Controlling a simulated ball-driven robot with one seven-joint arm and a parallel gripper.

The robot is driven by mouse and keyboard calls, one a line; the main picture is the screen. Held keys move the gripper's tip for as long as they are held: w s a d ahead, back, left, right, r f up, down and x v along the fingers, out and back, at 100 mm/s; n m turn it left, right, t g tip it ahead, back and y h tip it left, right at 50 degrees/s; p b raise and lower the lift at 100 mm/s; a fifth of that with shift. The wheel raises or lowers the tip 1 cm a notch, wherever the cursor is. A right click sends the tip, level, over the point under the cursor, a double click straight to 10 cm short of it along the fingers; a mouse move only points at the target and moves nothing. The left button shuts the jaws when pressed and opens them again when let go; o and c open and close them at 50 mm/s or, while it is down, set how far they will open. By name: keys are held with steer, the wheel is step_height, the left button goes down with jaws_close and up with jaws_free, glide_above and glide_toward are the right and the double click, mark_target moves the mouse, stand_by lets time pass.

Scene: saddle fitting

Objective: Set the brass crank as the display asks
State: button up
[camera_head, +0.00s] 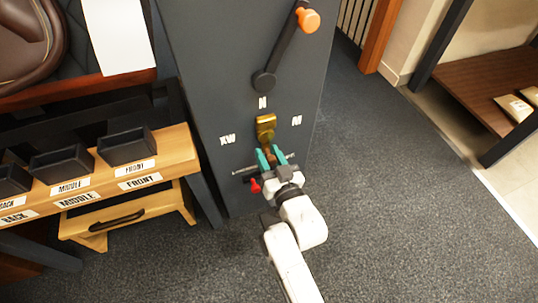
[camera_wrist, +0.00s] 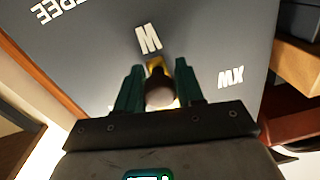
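The brass crank (camera_head: 266,121) is on the front of the dark grey cabinet (camera_head: 215,70), among white letters. One letter, apparently N (camera_head: 263,102), is above it, XW (camera_head: 228,139) is left and M (camera_head: 297,120) is right. In the wrist view an upside-down W (camera_wrist: 148,38) shows beside the crank. My gripper (camera_head: 268,156) is at the crank, just below its brass block. In the wrist view its teal fingers (camera_wrist: 160,85) stand on both sides of a round knob (camera_wrist: 159,90), with brass (camera_wrist: 155,64) behind. Whether they press it is unclear. The crank's exact pointing direction is partly hidden.
A dark lever (camera_head: 283,50) with an orange knob sticks out higher on the cabinet. A small red handle (camera_head: 255,185) is low beside my gripper. A wooden bench (camera_head: 180,150) with labelled dark bins is at left. Carpet to the right is clear. No readable display shows.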

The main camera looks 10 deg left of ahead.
jaws_close()
steer(key=shift+s+a, duration=0.1)
stand_by(0.3)
steer(key=m+p, duration=0.2)
steer(key=s+a+m+p, duration=0.1)
steer(key=p, duration=0.1)
steer(key=shift+a+r+m, duration=0.3)
steer(key=shift+r+m, duration=0.1)
steer(key=m+p, duration=0.1)
steer(key=a+m+p, duration=0.1)
steer(key=m, duration=0.1)
steer(key=s+r+m+p, duration=0.1)
steer(key=shift+a+m, duration=0.25)
steer(key=shift+m, duration=0.15)
steer(key=m, duration=0.1)
steer(key=r+m+p, duration=0.1)
steer(key=m, duration=0.1)
steer(key=a+m+p, duration=0.1)
steer(key=shift+s+r+m+t, duration=0.3)
steer(key=shift+s+r+t, duration=0.1)
steer(key=m, duration=0.1)
steer(key=r+m+p, duration=0.1)
steer(key=m, duration=0.1)
steer(key=shift+s+a+r, duration=0.1)
steer(key=shift+a+r, duration=0.1)
steer(key=shift+r+m+p, duration=0.4)
steer(key=shift+m, duration=0.8)
steer(key=shift+r, duration=0.1)
